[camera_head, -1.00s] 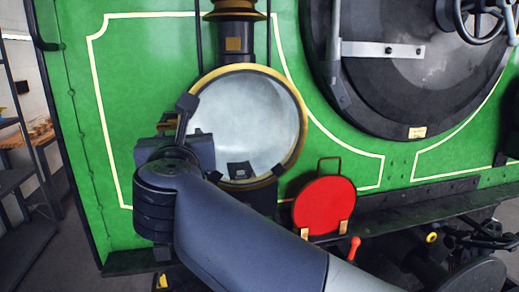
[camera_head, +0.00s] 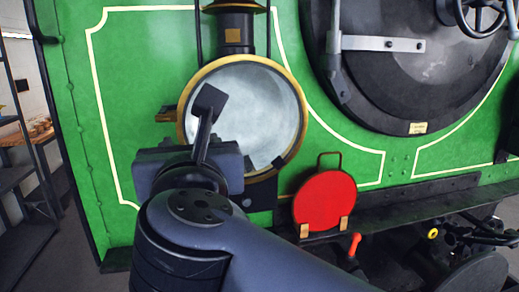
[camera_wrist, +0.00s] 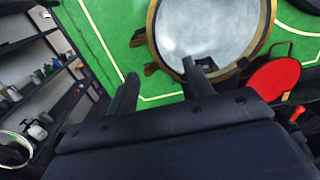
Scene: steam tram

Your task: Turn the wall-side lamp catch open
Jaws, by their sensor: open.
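The round lamp (camera_head: 225,72) has a brass rim and pale glass, and stands against the green front. A small dark and brass catch (camera_head: 166,111) sticks out at the left of its rim, on the side toward the wall. In the wrist view two small brass-dark pieces show left of the lamp, an upper one (camera_wrist: 138,38) and a lower one (camera_wrist: 151,69); I cannot tell which is the catch's handle. My gripper (camera_head: 206,112) overlaps the lamp's lower left in the head view. In the wrist view its two fingers (camera_wrist: 161,84) are apart with nothing between them.
A red disc (camera_head: 324,200) with a handle stands right of the lamp on a dark ledge (camera_head: 430,210). The large dark round door (camera_head: 400,85) is at upper right. Shelves (camera_wrist: 60,85) with bottles stand at the left beside the wall.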

